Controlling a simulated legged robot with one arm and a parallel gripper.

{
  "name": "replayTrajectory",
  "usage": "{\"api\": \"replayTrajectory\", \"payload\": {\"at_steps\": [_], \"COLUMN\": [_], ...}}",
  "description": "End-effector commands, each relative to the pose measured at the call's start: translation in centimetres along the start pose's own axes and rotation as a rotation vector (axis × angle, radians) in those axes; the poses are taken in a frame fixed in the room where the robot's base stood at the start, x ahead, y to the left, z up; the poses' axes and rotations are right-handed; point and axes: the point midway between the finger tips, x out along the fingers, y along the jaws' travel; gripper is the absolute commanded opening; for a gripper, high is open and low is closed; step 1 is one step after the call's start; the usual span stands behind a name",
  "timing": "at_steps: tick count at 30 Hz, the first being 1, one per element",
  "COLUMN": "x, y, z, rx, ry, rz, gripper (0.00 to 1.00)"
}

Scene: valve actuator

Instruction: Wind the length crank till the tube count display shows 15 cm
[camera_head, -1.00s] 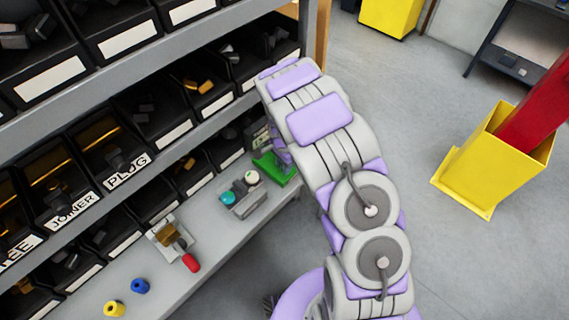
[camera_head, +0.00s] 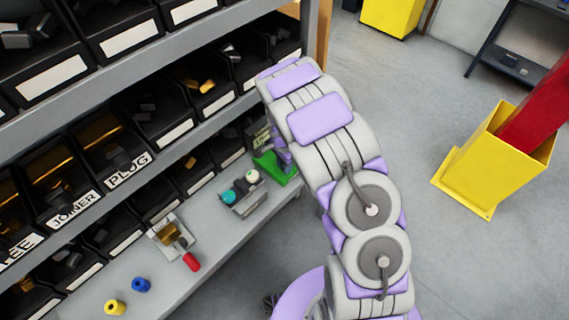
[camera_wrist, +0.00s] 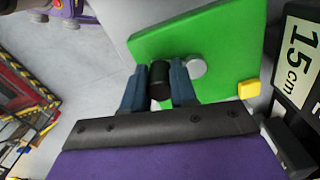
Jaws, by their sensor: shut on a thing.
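In the wrist view, my gripper (camera_wrist: 160,88) is shut on a black crank knob (camera_wrist: 160,82), with one blue-grey finger on each side of it. A round grey hub (camera_wrist: 195,67) shows just right of the fingers on a green plate (camera_wrist: 225,45). The black-framed display (camera_wrist: 297,58) at the right edge reads "15 cm", turned sideways in this view. In the head view, my arm hides most of the gripper and crank. The green device (camera_head: 275,166) and part of its display (camera_head: 262,140) show at the shelf's far end.
A yellow button (camera_wrist: 249,89) sits at the plate's edge. On the shelf are a grey block with teal and white knobs (camera_head: 243,198), a red-handled lever (camera_head: 191,262), and blue (camera_head: 141,285) and yellow (camera_head: 115,307) parts.

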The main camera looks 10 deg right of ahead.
Motion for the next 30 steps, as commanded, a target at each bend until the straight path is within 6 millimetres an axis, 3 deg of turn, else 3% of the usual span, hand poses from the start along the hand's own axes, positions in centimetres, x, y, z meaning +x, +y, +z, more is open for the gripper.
{"api": "replayTrajectory", "payload": {"at_steps": [7,8,15,24,30], "x": [-0.3,-0.3,-0.2,-0.4,-3.1], "y": [-0.5,-0.5,-0.2,-0.1,-0.2], "z": [-0.1,-0.1,-0.1,0.0,-0.1], "rx": [-0.001,-0.001,0.000,0.000,0.000], "ry": [0.006,0.006,0.003,0.002,0.005], "rz": [-0.015,-0.014,-0.008,-0.005,-0.009], "gripper": [0.00,0.30,0.52,0.52,0.52]}}
